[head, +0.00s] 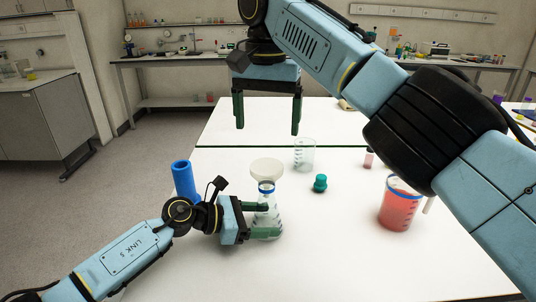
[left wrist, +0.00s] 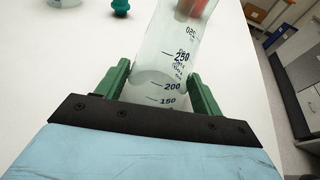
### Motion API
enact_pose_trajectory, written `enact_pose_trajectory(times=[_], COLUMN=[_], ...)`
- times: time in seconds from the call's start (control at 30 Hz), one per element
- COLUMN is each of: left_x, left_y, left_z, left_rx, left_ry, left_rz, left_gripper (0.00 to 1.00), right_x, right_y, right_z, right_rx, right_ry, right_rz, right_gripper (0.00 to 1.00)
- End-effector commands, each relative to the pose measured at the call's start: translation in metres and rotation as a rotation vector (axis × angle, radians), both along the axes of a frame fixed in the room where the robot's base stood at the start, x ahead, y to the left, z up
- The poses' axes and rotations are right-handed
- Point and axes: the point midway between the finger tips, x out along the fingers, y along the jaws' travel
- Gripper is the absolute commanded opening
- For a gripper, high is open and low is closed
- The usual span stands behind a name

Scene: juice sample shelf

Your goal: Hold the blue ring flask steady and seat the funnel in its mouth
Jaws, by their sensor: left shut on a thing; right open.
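The clear flask (head: 266,217) with a blue ring (head: 266,187) at its neck stands upright on the white table. My left gripper (head: 268,219) is shut on its body; the left wrist view also shows the flask (left wrist: 165,65) between the green fingers (left wrist: 160,85). The off-white funnel (head: 266,168) shows wide end up, directly above the blue ring. Its stem is hidden, so I cannot tell whether it sits in the mouth or is behind it. My right gripper (head: 267,130) is open and empty, pointing down, higher in the picture than the funnel.
A blue cylinder (head: 184,180) stands left of the flask. To the right are a clear beaker (head: 304,155), a teal stopper (head: 320,183), a small pink vial (head: 369,158) and a beaker of red liquid (head: 398,207). The front right of the table (head: 345,255) is clear.

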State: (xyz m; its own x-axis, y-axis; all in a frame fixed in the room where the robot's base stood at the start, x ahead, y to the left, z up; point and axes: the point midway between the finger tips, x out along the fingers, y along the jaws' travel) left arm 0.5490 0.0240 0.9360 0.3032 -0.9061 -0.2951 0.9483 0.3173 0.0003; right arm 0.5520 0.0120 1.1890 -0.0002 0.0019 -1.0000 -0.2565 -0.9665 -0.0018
Motion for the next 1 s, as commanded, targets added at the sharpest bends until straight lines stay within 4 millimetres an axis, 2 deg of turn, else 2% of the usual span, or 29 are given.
enact_pose_trajectory(times=[0.27, 0.3, 0.47, 0.77, 0.87, 1.0], left_x=[-0.001, -0.001, 0.0, 0.0, -0.003, -0.01], left_y=[0.0, 0.0, 0.0, 0.002, 0.009, 0.032], left_z=[-0.002, -0.002, -0.001, 0.0, 0.002, 0.008], left_rx=[0.003, 0.003, 0.002, 0.001, 0.002, 0.004], left_ry=[0.002, 0.002, 0.002, 0.0, 0.0, 0.0], left_rz=[-0.001, -0.001, -0.001, 0.0, 0.002, 0.002], left_gripper=[0.54, 0.71, 0.92, 0.92, 0.92, 0.92], right_x=[0.0, 0.0, 0.0, 0.0, 0.0, 0.0], right_y=[0.0, 0.0, 0.0, 0.0, 0.0, 0.0], right_z=[0.0, 0.0, 0.0, 0.0, 0.0, 0.0], right_rx=[0.0, 0.0, 0.0, 0.0, 0.0, 0.0], right_ry=[0.0, 0.0, 0.0, 0.0, 0.0, 0.0], right_rz=[0.0, 0.0, 0.0, 0.0, 0.0, 0.0], right_gripper=[0.87, 0.87, 0.87, 0.87, 0.87, 0.87])
